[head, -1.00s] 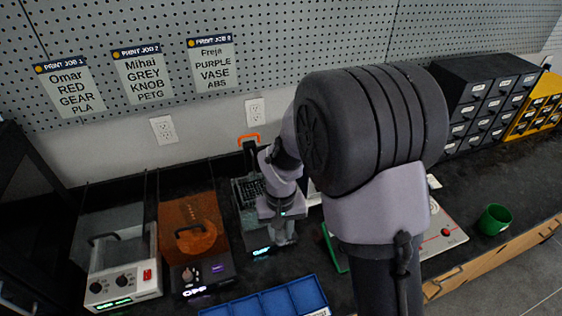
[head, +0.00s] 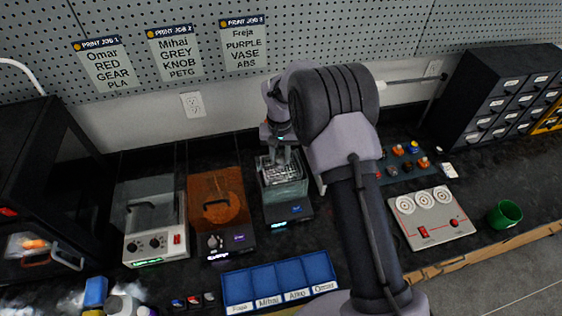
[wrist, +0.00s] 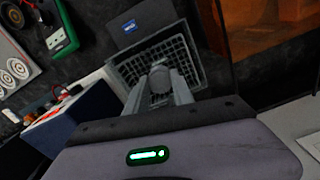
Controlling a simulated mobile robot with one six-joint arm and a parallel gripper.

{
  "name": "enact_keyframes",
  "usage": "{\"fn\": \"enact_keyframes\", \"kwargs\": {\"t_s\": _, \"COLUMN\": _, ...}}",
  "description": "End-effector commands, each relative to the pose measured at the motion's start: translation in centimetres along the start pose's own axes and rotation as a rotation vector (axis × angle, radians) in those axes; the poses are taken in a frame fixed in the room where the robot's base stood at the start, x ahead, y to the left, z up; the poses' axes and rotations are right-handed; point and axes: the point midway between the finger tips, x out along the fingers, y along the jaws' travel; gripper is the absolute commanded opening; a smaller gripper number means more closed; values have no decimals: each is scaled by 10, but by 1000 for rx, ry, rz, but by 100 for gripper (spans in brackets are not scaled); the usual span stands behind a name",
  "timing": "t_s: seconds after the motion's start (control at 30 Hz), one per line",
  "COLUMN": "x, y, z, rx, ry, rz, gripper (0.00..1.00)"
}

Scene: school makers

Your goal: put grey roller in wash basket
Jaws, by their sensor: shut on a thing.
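My gripper (wrist: 160,92) is shut on the grey roller (wrist: 160,76), a small grey piece between the fingertips in the wrist view. The wash basket (wrist: 197,62) is a dark wire mesh basket, and the roller shows over its middle. I cannot tell how high the roller is above the basket floor. In the head view my gripper (head: 284,153) points down at the basket (head: 297,174), which sits at the top of the wash unit (head: 288,197). The roller cannot be made out there.
An orange-covered machine (head: 218,205) and a grey-lidded machine (head: 155,225) stand left of the wash unit. A blue compartment tray (head: 280,283) lies in front. A white panel with round dials (head: 430,218), a green cup (head: 505,214) and black drawers (head: 495,105) are at right.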

Motion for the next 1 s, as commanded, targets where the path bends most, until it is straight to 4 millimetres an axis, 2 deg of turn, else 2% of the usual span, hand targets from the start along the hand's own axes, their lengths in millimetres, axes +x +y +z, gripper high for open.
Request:
{"fn": "enact_keyframes", "kwargs": {"t_s": 0.1, "x": 5, "y": 4, "z": -8, "rx": -1, "ry": -1, "rz": 1, "gripper": 0}}
{"fn": "enact_keyframes", "kwargs": {"t_s": 0.3, "x": 37, "y": 4, "z": -8, "rx": 0, "ry": -2, "rz": 1, "gripper": 0}}
{"fn": "enact_keyframes", "kwargs": {"t_s": 0.63, "x": 41, "y": 3, "z": -8, "rx": -1, "ry": 0, "rz": 0, "gripper": 0}}
{"fn": "enact_keyframes", "kwargs": {"t_s": 0.67, "x": 40, "y": 3, "z": -8, "rx": -1, "ry": 0, "rz": 0, "gripper": 35}}
{"fn": "enact_keyframes", "kwargs": {"t_s": 0.73, "x": 39, "y": 3, "z": -7, "rx": -1, "ry": 0, "rz": 0, "gripper": 49}}
{"fn": "enact_keyframes", "kwargs": {"t_s": 1.0, "x": 39, "y": 3, "z": -7, "rx": -1, "ry": 0, "rz": 0, "gripper": 51}}
